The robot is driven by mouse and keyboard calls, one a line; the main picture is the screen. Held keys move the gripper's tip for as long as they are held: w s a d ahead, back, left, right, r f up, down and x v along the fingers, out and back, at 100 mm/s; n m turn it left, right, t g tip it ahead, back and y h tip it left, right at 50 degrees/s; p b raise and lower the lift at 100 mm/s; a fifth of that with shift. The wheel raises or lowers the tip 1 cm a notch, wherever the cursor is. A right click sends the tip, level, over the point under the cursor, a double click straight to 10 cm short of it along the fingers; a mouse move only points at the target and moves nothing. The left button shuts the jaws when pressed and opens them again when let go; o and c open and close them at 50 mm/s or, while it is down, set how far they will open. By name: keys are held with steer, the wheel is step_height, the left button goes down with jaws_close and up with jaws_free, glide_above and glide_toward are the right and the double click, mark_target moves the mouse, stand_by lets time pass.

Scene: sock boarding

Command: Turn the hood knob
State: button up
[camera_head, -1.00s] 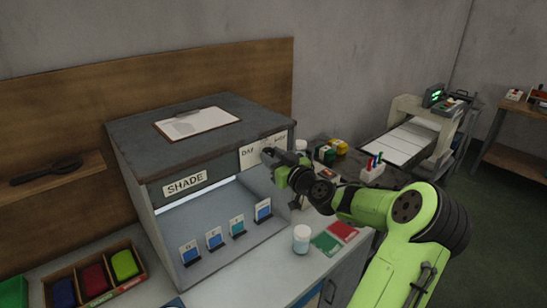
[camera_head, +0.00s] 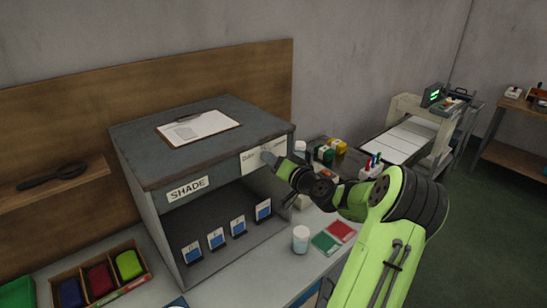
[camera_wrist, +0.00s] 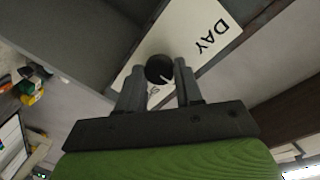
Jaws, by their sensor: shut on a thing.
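The grey hood (camera_head: 150,140) marked SHADE stands on the bench in the head view. Its inside is dark. A white label plate (camera_head: 250,164) is on the right of its front; the wrist view shows DAY on this plate (camera_wrist: 211,36). The round black hood knob (camera_wrist: 160,68) sits on the plate in the wrist view, with a small white mark on its face. My gripper (camera_wrist: 160,76) is shut on the knob, one finger on each side. In the head view my gripper (camera_head: 270,156) is at the label plate and hides the knob.
Several blue sample cards (camera_head: 216,238) stand inside the hood. A clipboard (camera_head: 198,127) lies on top. A white jar (camera_head: 300,239) and green and red swatches (camera_head: 326,242) lie below my arm. A sock box (camera_head: 103,279) is at the left.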

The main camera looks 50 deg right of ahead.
steer(key=m+y+p, duration=0.1)
steer(key=m+p, duration=0.2)
steer(key=m, duration=0.1)
steer(key=m+p, duration=0.3)
steer(key=m, duration=0.2)
steer(key=shift+d+y+p, duration=0.2)
steer(key=shift+y+p, duration=0.2)
steer(key=shift+f+m, duration=0.1)
steer(key=shift+m, duration=0.2)
steer(key=o, duration=1)
steer(key=s, duration=0.5)
steer(key=s+a+r+b, duration=0.1)
steer(key=s, duration=0.4)
steer(key=s+r+b, duration=0.1)
steer(key=s, duration=0.4)
steer(key=shift+s+a, duration=0.2)
steer(key=shift+s, duration=0.15)
